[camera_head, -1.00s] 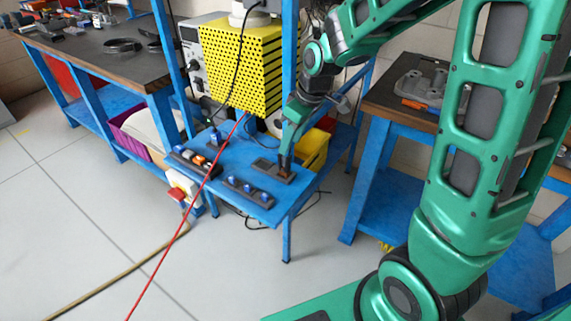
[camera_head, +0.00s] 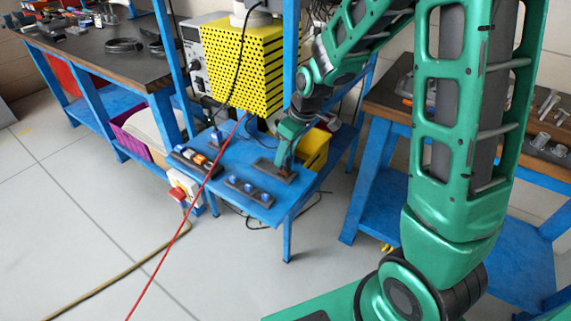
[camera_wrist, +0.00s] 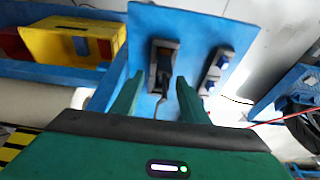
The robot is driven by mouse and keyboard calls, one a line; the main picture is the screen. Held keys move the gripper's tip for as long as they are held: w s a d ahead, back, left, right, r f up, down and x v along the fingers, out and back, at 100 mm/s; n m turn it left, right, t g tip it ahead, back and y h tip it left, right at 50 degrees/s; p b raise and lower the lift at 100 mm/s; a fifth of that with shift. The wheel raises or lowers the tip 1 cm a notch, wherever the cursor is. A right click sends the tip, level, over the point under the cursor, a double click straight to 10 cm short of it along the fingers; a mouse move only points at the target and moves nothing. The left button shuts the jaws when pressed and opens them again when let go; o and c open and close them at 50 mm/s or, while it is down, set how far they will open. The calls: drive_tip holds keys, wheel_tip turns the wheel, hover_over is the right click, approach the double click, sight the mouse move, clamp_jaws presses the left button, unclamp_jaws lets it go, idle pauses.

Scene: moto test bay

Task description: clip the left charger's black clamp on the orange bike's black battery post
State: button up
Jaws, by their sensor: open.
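My gripper (camera_head: 284,168) points down over the right part of the blue bench shelf. In the wrist view its two green fingers (camera_wrist: 160,84) are apart with nothing shut between them. A dark clamp-like piece (camera_wrist: 163,62) sits in a dark holder on the blue surface, just beyond and between the fingertips. I cannot tell whether it is the left charger's black clamp. In the head view the holder plate (camera_head: 268,168) shows partly behind the gripper. The orange bike and its battery post are not in view, and neither charger can be clearly identified.
The blue shelf (camera_head: 228,168) also carries a strip of blue knobs (camera_head: 248,191) and a switch strip (camera_head: 190,157). A yellow perforated box (camera_head: 240,65) stands above. A red cable (camera_head: 180,226) runs to the floor. Yellow bins (camera_head: 314,150) are behind. The floor at left is mostly open.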

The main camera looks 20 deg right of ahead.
sight(286, 168)
drive_tip(key=shift+x, duration=2.6)
drive_tip(key=shift+s, duration=0.15)
clamp_jaws()
